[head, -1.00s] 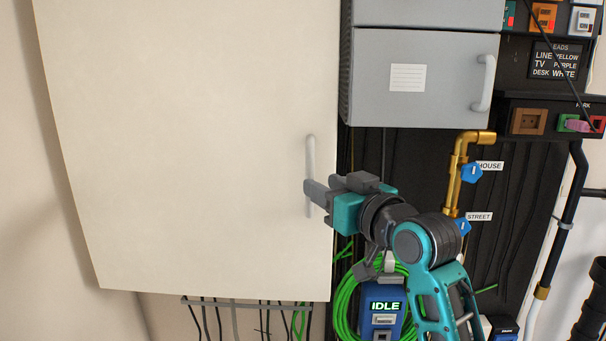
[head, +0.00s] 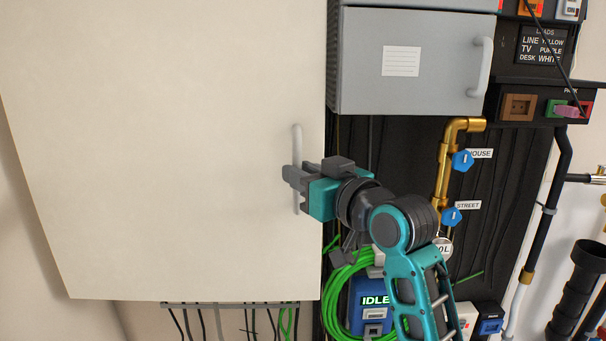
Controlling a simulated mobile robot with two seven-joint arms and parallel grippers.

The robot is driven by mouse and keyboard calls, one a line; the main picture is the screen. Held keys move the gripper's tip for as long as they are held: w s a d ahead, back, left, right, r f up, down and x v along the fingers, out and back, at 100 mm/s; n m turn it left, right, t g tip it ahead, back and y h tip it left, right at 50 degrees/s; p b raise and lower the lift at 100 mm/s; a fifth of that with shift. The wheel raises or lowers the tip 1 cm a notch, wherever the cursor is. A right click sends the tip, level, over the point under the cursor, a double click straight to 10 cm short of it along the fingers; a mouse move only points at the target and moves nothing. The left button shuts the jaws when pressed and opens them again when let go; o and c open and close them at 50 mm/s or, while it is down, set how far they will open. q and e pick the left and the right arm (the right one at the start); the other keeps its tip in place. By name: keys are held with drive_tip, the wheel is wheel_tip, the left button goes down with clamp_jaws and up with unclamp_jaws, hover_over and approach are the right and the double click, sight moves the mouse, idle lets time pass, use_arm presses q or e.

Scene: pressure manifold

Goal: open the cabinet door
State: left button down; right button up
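The large cream cabinet door (head: 150,150) fills the left of the head view. Its pale vertical bar handle (head: 297,140) is near its right edge. My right gripper (head: 293,178) reaches in from the right at the handle. Its grey fingers look apart, and their tips extend a little left of the bar and hide its middle. The handle's top and bottom show past the fingers. I cannot tell if the fingers touch the bar. The door covers what is behind it, and no inside shows. My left gripper is not in view.
A grey box (head: 405,85) with its own handle (head: 481,68) hangs right of the door. Brass pipe (head: 443,165) with blue valves, a coiled green hose (head: 340,290) and a blue IDLE unit (head: 360,318) lie around my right arm. Cables hang below the door.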

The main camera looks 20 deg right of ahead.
clamp_jaws()
drive_tip(key=shift+s, duration=0.1)
idle(0.4)
